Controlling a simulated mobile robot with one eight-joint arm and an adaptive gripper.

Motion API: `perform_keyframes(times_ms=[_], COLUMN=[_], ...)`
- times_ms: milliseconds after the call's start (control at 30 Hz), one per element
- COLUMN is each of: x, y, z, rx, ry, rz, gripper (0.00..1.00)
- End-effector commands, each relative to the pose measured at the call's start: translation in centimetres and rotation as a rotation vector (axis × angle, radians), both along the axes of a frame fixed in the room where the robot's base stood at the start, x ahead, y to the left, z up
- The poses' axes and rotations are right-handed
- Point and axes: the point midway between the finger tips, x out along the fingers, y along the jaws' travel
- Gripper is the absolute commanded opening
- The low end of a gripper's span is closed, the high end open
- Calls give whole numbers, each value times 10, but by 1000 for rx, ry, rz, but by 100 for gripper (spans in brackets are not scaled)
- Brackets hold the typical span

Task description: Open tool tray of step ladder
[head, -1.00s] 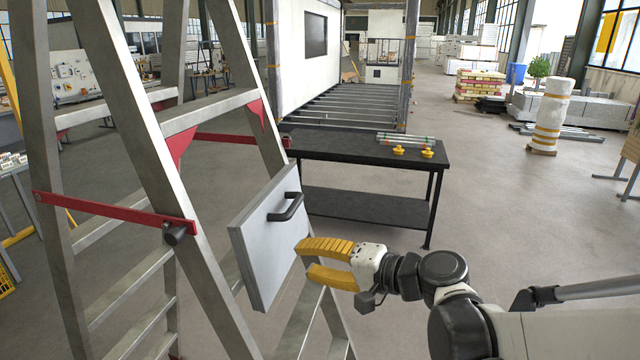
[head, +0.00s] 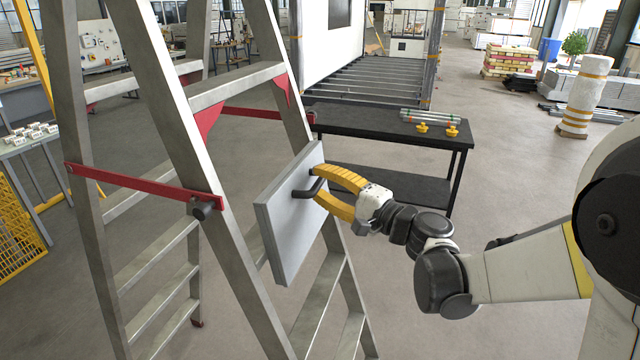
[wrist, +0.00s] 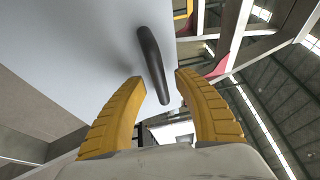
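The step ladder (head: 225,235) stands at the left of the head view, grey metal with red braces. Its tool tray (head: 287,232) is a light grey flat panel standing steeply on the ladder's right side. A dark bar handle (head: 307,190) sticks out of the panel; it also shows in the wrist view (wrist: 152,62). My gripper (head: 335,190) has yellow fingers and is at the handle. In the wrist view the fingers (wrist: 158,85) are apart, with the handle's lower end between them and a gap on each side.
A black workbench (head: 385,140) with rods and yellow pieces on it stands behind the tray. A side table (head: 25,140) and a yellow mesh panel (head: 15,235) are at far left. Bare floor lies to the right of the bench.

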Motion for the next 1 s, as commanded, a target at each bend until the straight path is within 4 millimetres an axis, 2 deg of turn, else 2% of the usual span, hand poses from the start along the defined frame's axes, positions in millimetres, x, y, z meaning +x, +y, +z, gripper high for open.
perform_keyframes(times_ms=[333, 367, 400, 467, 833, 1000], x=[4, 3, 3, 3, 3, 1], y=[4, 4, 4, 4, 1, -17], z=[1, 0, 0, 0, 0, -5], rx=[-1, -1, -1, -1, 6, 43], ry=[-1, -1, -1, -1, -2, -16], rz=[-1, -1, -1, -1, -2, -5], gripper=[38, 30, 18, 0, 0, 0])
